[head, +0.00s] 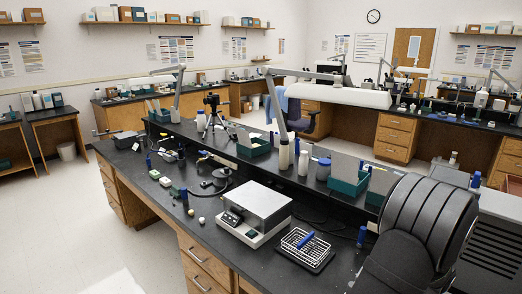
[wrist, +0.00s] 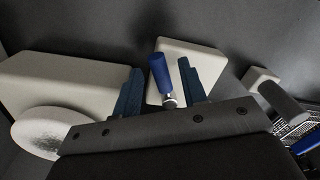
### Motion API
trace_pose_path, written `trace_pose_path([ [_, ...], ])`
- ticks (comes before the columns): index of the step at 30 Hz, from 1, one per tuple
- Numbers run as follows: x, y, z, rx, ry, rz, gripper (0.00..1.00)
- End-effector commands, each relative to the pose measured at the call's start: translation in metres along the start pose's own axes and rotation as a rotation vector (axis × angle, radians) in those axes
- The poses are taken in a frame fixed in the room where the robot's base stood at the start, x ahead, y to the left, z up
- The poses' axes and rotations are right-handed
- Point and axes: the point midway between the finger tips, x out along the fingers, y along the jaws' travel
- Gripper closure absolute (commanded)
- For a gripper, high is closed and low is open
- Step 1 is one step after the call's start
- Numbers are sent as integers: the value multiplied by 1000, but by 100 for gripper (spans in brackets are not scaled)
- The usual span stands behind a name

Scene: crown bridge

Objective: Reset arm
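My gripper (wrist: 159,66) shows in the wrist view as two dark blue fingers standing apart, so it is open. A blue-handled piece with a metal collar (wrist: 160,74) appears between the fingers, with gaps on both sides; I cannot tell how far below them it is. A pale block (wrist: 190,57) lies behind it. In the head view a dark ribbed arm section of mine fills the right side, and the gripper itself cannot be made out there.
Teal bins (head: 348,183) and bottles line the raised shelf behind.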

Motion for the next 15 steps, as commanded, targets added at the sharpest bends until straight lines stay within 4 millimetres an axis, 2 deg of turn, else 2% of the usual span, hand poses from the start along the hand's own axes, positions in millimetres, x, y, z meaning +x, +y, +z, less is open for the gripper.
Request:
trace_pose_path([
  [7, -13, 0, 0, -1, 2, 2, 61],
  [15, -62, 1, -1, -1, 4, 3, 61],
])
